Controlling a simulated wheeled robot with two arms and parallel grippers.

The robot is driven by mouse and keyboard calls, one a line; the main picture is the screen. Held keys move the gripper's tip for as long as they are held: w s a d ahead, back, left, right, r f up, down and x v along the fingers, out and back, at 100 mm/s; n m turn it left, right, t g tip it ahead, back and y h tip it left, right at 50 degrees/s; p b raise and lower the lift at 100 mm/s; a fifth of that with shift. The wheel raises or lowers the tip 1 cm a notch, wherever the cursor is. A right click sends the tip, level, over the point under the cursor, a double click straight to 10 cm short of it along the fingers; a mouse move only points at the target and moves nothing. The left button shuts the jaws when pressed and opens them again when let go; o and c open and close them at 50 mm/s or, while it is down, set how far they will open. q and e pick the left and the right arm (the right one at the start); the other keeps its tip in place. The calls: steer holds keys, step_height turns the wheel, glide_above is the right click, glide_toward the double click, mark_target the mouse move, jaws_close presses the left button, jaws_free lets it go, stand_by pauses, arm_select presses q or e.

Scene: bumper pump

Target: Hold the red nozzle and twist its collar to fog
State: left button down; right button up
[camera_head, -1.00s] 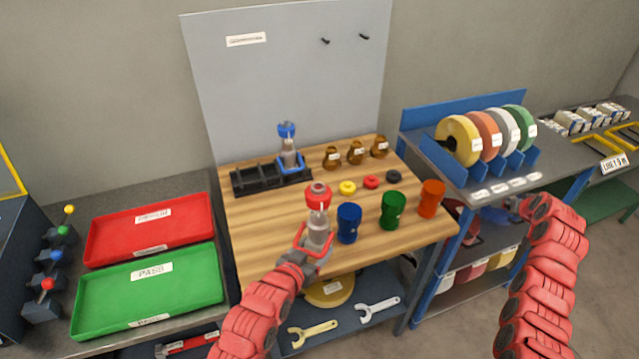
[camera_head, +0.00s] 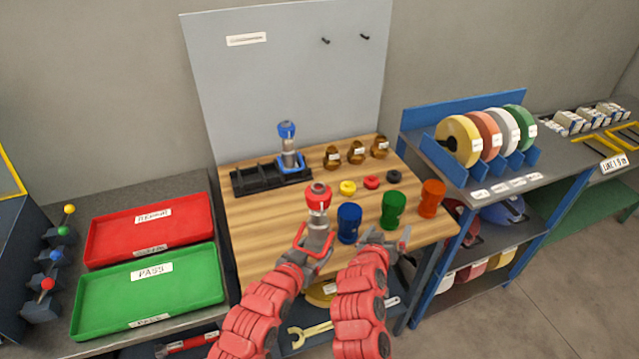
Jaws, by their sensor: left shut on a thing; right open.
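The red nozzle (camera_head: 318,197) stands upright near the front of the wooden bench, with its red collar on top. My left gripper (camera_head: 317,243) is shut on its lower body, which the jaws partly hide. My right gripper (camera_head: 390,240) is open and empty at the bench's front edge, in front of the green cup and to the right of the red nozzle, apart from it. Any marks on the collar are too small to read.
Blue (camera_head: 349,222), green (camera_head: 393,209) and orange (camera_head: 432,197) cups stand right of the nozzle. A blue-topped nozzle (camera_head: 287,143) stands in a black rack (camera_head: 250,179) behind. Yellow, red and black rings and brass fittings (camera_head: 356,152) lie further back. Red (camera_head: 120,232) and green (camera_head: 120,292) trays are at left.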

steer(key=s+a+r+t+y, duration=0.2)
steer(key=s+a+r+t, duration=0.3)
steer(key=a+r, duration=0.4)
steer(key=y, duration=0.2)
glide_toward(319, 184)
steer(key=f, duration=0.3)
steer(key=shift+w+d+t, duration=0.2)
steer(key=shift+w+t, duration=0.15)
steer(key=shift+t, duration=0.05)
steer(key=w, duration=0.4)
steer(key=w+d, duration=0.1)
steer(key=w, duration=0.6)
steer(key=shift+w+d, duration=0.2)
steer(key=shift+w, duration=0.15)
steer(key=c, duration=1.4)
